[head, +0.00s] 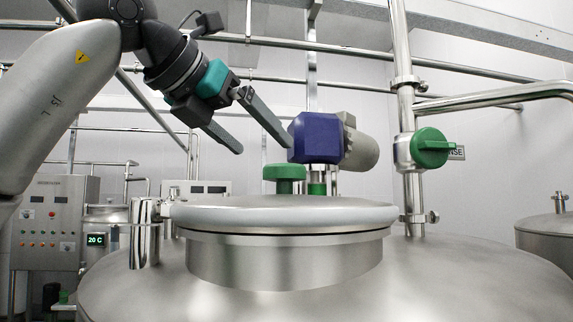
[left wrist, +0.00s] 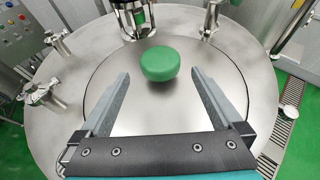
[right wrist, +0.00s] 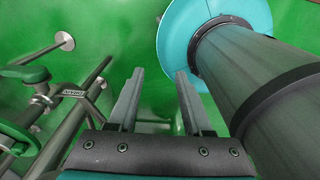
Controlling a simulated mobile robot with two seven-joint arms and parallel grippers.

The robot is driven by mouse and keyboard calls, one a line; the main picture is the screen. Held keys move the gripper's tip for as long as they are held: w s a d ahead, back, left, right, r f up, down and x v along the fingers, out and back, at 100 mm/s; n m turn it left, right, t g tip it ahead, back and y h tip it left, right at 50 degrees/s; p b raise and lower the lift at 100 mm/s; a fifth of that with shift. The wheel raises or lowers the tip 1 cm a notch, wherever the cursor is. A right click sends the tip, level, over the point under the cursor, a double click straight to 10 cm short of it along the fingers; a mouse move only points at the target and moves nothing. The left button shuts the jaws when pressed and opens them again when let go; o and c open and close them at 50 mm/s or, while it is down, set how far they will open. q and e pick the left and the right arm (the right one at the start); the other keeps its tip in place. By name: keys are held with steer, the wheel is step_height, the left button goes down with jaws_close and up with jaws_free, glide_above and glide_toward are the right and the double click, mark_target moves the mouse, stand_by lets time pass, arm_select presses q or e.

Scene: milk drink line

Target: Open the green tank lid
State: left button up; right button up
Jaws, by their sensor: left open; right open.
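The steel tank lid (head: 290,215) is a round disc lying flat on the tank's raised neck (head: 285,262), and it looks shut. A green knob (head: 285,178) stands on top of it. In the left wrist view the knob (left wrist: 161,64) shows from above on the round lid (left wrist: 150,115), ahead of and between my fingers. My left gripper (head: 262,135) is open and empty, above the lid and left of the blue motor. My right gripper (right wrist: 160,85) is open and empty, pointing at green floor; it is not in the head view.
A blue motor housing (head: 316,138) with a grey end stands behind the knob. A green-handled valve (head: 431,148) sits on a vertical pipe to the right. Clamps (left wrist: 40,88) stand at the tank top's left. A control panel (head: 50,225) is at far left.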

mark_target(285, 167)
arm_select(q)
steer(key=p+x, duration=0.1)
steer(key=x, duration=0.7)
steer(key=shift+r+p, duration=0.1)
steer(key=shift+p, duration=0.25)
steer(key=shift+w+d+f, duration=0.25)
steer(key=shift+w, duration=0.15)
arm_select(e)
steer(key=shift+w+d+r, duration=0.35)
steer(key=shift+w+r, duration=0.25)
steer(key=shift+w, duration=0.05)
steer(key=shift+w+d+r, duration=0.35)
steer(key=shift+w+r, duration=0.2)
steer(key=shift+w, duration=0.05)
arm_select(q)
steer(key=shift+c, duration=0.5)
jaws_close()
arm_select(e)
steer(key=shift+s+a, duration=0.1)
steer(key=shift+s, duration=0.05)
